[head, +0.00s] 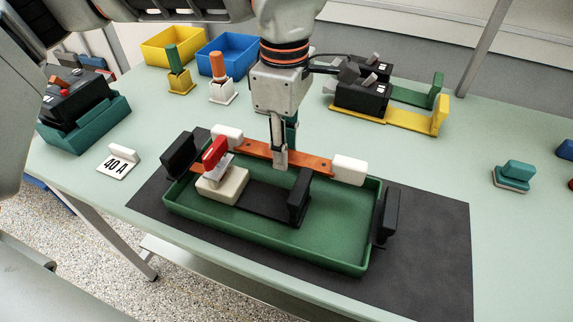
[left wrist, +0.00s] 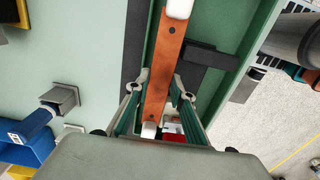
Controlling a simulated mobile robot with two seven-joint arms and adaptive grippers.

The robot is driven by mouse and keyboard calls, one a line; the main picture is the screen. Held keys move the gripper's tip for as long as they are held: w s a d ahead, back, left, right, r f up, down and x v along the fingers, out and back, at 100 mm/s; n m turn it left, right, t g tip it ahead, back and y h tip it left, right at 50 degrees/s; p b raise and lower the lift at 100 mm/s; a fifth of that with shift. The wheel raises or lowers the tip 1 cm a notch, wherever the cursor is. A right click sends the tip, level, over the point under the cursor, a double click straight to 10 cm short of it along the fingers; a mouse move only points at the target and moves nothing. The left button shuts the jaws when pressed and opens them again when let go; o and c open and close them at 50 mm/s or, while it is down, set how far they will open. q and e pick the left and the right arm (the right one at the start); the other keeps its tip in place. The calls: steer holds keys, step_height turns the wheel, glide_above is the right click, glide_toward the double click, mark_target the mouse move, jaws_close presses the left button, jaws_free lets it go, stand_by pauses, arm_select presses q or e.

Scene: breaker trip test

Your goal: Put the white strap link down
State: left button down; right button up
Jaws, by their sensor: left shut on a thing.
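The strap link is an orange bar (head: 310,160) with white blocks at its ends, one at the right (head: 348,170) and one at the left. It lies across the back side of the green tray; whether it touches the rim cannot be told. My left gripper (head: 281,160) points down and is shut on the bar near its middle. In the left wrist view the bar (left wrist: 166,65) runs between my fingers, with a white block (left wrist: 179,8) at the top. My right gripper is out of view.
The green tray (head: 265,257) on a dark mat (head: 430,230) holds a beige block with a red lever (head: 214,152) and black uprights (head: 299,196). A "40 A" plate (head: 117,163) is at the left. Yellow (head: 172,47) and blue bins stand behind. The table at the right is mostly clear.

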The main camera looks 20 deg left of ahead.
mark_target(285, 180)
arm_select(q)
steer(key=shift+f, duration=0.4)
step_height(285, 180, down, 4)
steer(key=shift+r+b, duration=0.2)
steer(key=shift+b, duration=0.2)
steer(key=shift+f, duration=0.25)
steer(key=shift+s, duration=0.1)
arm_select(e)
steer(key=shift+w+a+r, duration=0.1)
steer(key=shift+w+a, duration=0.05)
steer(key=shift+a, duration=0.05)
arm_select(q)
steer(key=shift+f, duration=0.1)
